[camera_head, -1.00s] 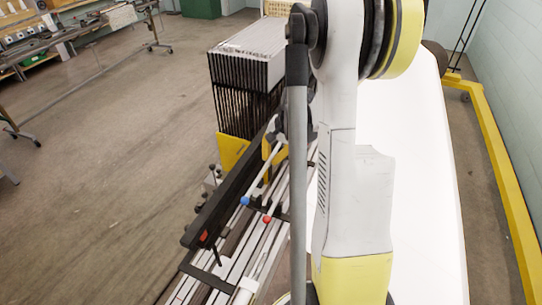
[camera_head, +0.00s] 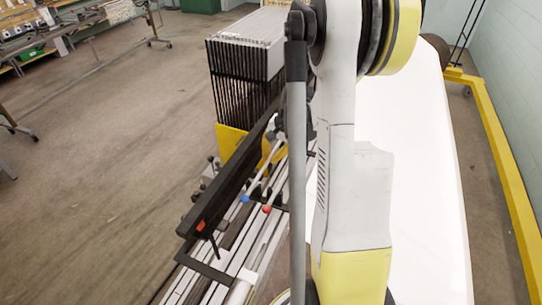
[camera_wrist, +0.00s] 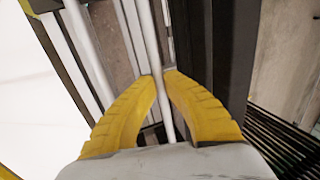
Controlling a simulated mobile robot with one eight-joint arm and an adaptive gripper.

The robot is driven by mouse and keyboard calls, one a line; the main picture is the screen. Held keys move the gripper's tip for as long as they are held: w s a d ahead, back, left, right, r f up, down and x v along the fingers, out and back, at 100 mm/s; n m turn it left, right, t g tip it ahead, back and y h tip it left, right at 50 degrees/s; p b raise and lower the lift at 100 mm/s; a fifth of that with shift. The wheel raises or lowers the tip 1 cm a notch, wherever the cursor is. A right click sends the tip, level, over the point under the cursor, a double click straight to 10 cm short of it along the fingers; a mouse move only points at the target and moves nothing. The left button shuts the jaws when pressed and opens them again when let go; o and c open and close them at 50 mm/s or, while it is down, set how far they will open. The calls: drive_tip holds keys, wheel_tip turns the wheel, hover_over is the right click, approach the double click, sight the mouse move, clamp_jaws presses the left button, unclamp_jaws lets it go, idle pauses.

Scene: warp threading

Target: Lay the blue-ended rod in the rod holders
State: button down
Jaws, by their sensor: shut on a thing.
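The blue-ended rod is a thin grey rod with a blue ball (camera_head: 245,199) at its near end. In the head view it slants up over the machine rails toward my gripper, which is largely hidden behind my arm. In the wrist view my gripper (camera_wrist: 162,74) has its two yellow fingers shut on a grey rod (camera_wrist: 152,40), which runs lengthwise between them. The blue end is outside the wrist view. A second rod end, a red ball (camera_head: 267,209), lies just right of the blue one. I cannot make out the rod holders clearly.
A long black beam (camera_head: 228,185) runs along the left of the rods. Pale metal rails (camera_head: 243,250) lie below. A rack of black-edged plates (camera_head: 240,85) stands behind, with a yellow part (camera_head: 233,138). Open floor (camera_head: 100,190) is at the left.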

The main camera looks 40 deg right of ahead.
drive_tip(key=shift+f+b, duration=0.5)
drive_tip(key=shift+f, duration=0.05)
drive_tip(key=c, duration=1.5)
unclamp_jaws()
drive_tip(key=shift+c, duration=0.2)
drive_tip(key=shift+r, duration=0.15)
drive_tip(key=v, duration=1.1)
drive_tip(key=shift+r, duration=0.4)
drive_tip(key=shift+s, duration=0.15)
